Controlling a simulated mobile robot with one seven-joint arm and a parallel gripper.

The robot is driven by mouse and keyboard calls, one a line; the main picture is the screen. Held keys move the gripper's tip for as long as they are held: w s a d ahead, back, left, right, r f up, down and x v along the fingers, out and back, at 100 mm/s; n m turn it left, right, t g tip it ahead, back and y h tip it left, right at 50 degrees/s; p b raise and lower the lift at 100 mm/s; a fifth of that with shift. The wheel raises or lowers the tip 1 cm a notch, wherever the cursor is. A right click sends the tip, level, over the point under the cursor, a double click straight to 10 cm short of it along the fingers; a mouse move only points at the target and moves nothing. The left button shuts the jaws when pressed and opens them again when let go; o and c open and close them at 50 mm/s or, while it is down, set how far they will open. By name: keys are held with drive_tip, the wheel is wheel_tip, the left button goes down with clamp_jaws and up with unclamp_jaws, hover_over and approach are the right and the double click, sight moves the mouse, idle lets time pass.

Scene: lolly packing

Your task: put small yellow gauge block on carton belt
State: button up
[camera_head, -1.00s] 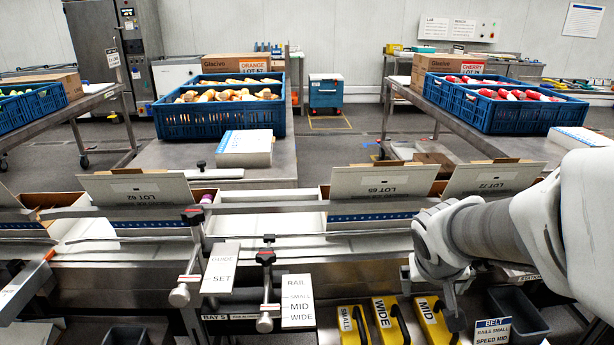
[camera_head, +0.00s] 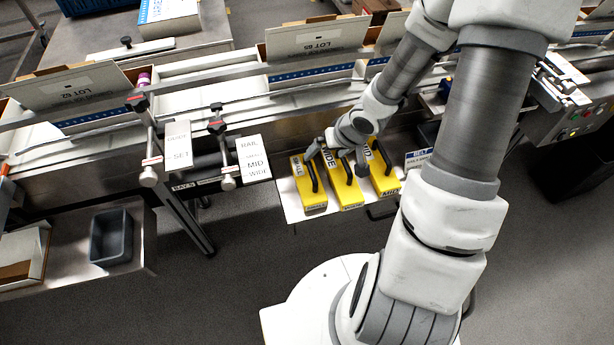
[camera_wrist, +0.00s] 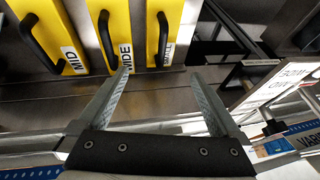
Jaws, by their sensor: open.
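The small yellow gauge block (camera_head: 309,196), labelled SMALL with a black handle, lies leftmost of three yellow blocks on a light shelf in front of the carton line. It also shows at the upper right of the block row in the wrist view (camera_wrist: 175,8). My gripper (camera_head: 337,157) is over the far ends of the blocks in the head view. In the wrist view my gripper (camera_wrist: 161,75) is open and empty, its fingers apart, reaching toward the WIDE and SMALL blocks. The carton belt, with its metal rail (camera_head: 230,103), runs behind the shelf and is partly hidden by open cartons.
The WIDE block (camera_head: 345,193) and MID block (camera_head: 384,182) lie close beside the small one. White RAIL (camera_head: 256,158) and SET (camera_head: 178,145) signs and red-topped clamps stand left of the blocks. A grey bin (camera_head: 110,237) sits at lower left.

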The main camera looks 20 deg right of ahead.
drive_tip(key=b, duration=0.7)
hover_over(308, 174)
drive_tip(key=s+d, duration=0.1)
drive_tip(key=s, duration=0.1)
wheel_tip(308, 174, down, 10)
drive_tip(key=shift+w+d, duration=0.1)
drive_tip(key=b+x, duration=0.3)
drive_tip(key=x, duration=0.1)
drive_tip(key=shift+f, duration=0.25)
drive_tip(key=shift+w+f+b, duration=0.1)
drive_tip(key=shift+f+b, duration=0.25)
drive_tip(key=shift+b, duration=0.15)
drive_tip(key=c, duration=1.4)
clamp_jaws()
drive_tip(key=shift+r, duration=0.2)
